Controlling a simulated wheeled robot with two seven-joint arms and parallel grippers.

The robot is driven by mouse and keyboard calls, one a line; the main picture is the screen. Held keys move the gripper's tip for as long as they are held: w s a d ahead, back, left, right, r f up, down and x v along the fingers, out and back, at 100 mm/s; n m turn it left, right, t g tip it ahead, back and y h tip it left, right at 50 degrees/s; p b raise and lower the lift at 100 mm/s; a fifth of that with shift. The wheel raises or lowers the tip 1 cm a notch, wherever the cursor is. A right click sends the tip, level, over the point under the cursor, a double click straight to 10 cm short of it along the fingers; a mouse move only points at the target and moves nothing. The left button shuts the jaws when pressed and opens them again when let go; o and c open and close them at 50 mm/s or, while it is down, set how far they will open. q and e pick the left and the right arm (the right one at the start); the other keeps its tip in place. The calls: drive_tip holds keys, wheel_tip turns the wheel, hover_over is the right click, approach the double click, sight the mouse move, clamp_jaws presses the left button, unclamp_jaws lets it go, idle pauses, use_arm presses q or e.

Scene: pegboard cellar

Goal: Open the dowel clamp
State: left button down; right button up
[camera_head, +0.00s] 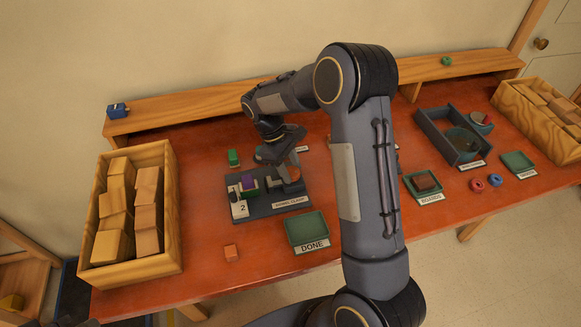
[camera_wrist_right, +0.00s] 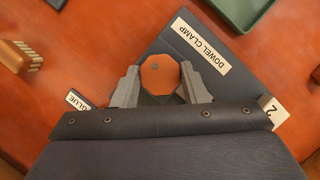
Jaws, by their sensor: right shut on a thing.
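The dowel clamp (camera_head: 262,209) is a dark plate on the red-brown table, with its name label and a "2" card. A purple block (camera_head: 247,182) with green beside it and grey parts sit on it. My right gripper (camera_head: 290,163) reaches down over the clamp's back right part. In the right wrist view, the gripper's grey fingers (camera_wrist_right: 160,88) are shut on an orange eight-sided knob (camera_wrist_right: 158,73) over the clamp plate (camera_wrist_right: 178,45). The hand hides part of the clamp there. My left gripper is not in view.
A crate of wood blocks (camera_head: 172,225) stands left, another (camera_head: 540,118) at far right. The green DONE tray (camera_head: 307,230) lies in front of the clamp. A dark open box (camera_head: 433,130) and BOARDS tray (camera_head: 409,187) stand right.

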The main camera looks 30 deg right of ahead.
drive_tip(key=shift+a+n+t+h, duration=0.1)
drive_tip(key=shift+n+t+h, duration=0.25)
drive_tip(key=shift+n, duration=0.75)
drive_tip(key=shift+n+t+h, duration=0.25)
drive_tip(key=shift+n+t, duration=0.1)
drive_tip(key=shift+n, duration=0.75)
drive_tip(key=o, duration=1)
drive_tip(key=shift+s, duration=0.1)
drive_tip(key=shift+c, duration=0.2)
drive_tip(key=b+v, duration=0.1)
drive_tip(key=v, duration=0.7)
